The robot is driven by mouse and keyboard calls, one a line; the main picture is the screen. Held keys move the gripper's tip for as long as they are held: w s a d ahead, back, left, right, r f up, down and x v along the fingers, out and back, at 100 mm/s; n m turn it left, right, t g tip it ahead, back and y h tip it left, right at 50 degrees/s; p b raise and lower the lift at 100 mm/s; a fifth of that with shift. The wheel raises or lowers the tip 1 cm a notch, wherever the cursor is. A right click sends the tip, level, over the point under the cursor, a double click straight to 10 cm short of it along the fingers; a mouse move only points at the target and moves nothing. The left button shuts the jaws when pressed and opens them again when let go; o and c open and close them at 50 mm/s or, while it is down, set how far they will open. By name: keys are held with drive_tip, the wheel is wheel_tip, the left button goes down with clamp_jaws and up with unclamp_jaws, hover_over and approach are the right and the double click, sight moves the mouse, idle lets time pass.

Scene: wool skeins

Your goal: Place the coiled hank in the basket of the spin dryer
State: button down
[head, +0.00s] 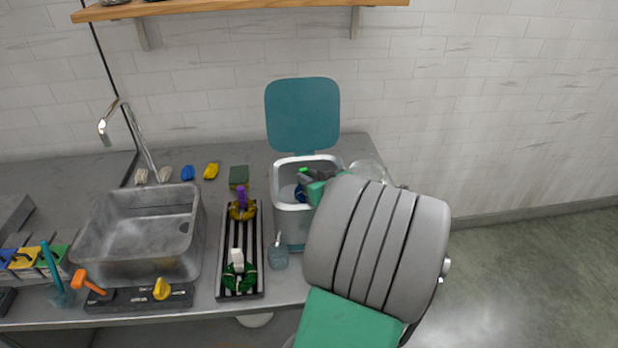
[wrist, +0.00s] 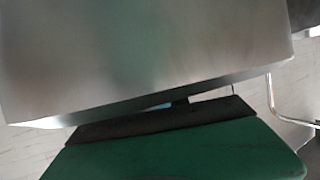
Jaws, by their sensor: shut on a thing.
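The spin dryer (head: 293,232) is a white and teal box on the counter, with its teal lid (head: 302,115) raised. My gripper (head: 308,182) reaches down into its open top from the right, its green and dark parts partly covering the opening. It is shut on a dark blue thing (head: 300,193), seemingly the coiled hank, which shows only as a small patch inside the rim. Whether the hank touches the basket floor is hidden. In the wrist view a large grey surface and my green gripper body fill the picture, and the held thing cannot be made out.
A dark rack (head: 224,255) left of the dryer holds an olive-yellow hank (head: 242,212) and a green hank (head: 240,280). A small glass (head: 279,258) stands at the dryer's front. A metal sink (head: 140,240) is farther left. A clear round vessel (head: 369,169) stands right of the dryer.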

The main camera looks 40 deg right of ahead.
drive_tip(key=shift+f, duration=0.15)
drive_tip(key=c, duration=1.3)
unclamp_jaws()
drive_tip(key=shift+r+p, duration=0.65)
drive_tip(key=shift+p, duration=0.05)
drive_tip(key=shift+s+r, duration=0.2)
drive_tip(key=shift+s, duration=0.15)
drive_tip(key=b+v, duration=0.1)
drive_tip(key=v, duration=0.9)
drive_tip(key=shift+s+b, duration=0.2)
drive_tip(key=shift+b, duration=0.1)
drive_tip(key=shift+s+a+r, duration=0.15)
drive_tip(key=shift+s+a, duration=0.05)
drive_tip(key=shift+s, duration=0.2)
